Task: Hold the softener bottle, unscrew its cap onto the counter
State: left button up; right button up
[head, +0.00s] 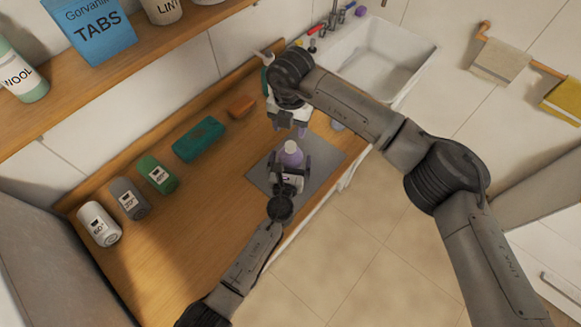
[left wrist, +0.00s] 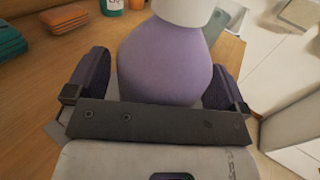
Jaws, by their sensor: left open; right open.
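The softener bottle (head: 291,158) is purple with a white cap (head: 292,147) and stands upright on a grey mat (head: 262,176) on the counter. My left gripper (head: 290,165) is at the bottle's near side. In the left wrist view the purple bottle body (left wrist: 165,60) sits between the two open fingers of my left gripper (left wrist: 160,85), with small gaps at the sides. The lower part of the white cap (left wrist: 184,10) shows at the top edge there. My right gripper (head: 289,129) is open, pointing down, just above and behind the cap, apart from it.
Several containers stand at the left on the wooden counter (head: 190,215), including a green one (head: 158,175). A teal stack (head: 198,140) and an orange stack (head: 242,106) lie behind. A sink (head: 385,60) is at the back right. A shelf (head: 110,65) overhangs the upper left.

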aim_at(290, 145)
pick_arm(q)
jog(key=c, duration=1.5)
jog(key=shift+c, duration=1.1)
pick_arm(e)
jog(key=shift+m, duration=1.8)
jog(key=shift+f+m, duration=0.4)
jog(key=shift+f, duration=3.6)
